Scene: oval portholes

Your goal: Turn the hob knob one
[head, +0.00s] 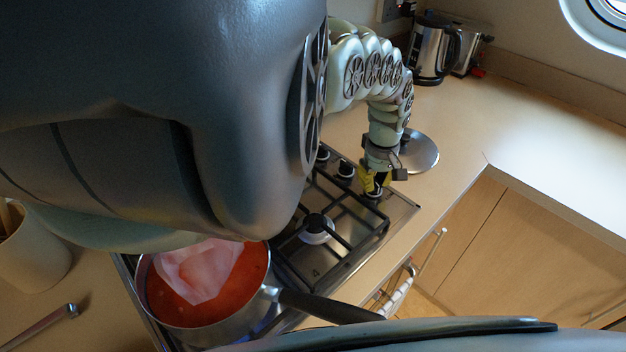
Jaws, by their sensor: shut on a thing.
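The hob (391,216) is a steel gas hob set in the worktop, with black pan supports. Its knobs run along the far right side; two of them, a middle knob (345,168) and another knob (323,153), stand clear to the left of my gripper. My gripper (375,187) points down at the end of my arm and is shut on the hob knob (374,194) nearest the hob's right corner. The fingers hide most of that knob, so its angle cannot be told.
A pan (262,300) of red sauce stands on the hob's near burner, its handle (330,306) reaching right. A round metal lid (419,152) lies just behind my gripper. A kettle (429,50) and a toaster (467,48) stand at the back. The worktop (500,120) to the right is clear.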

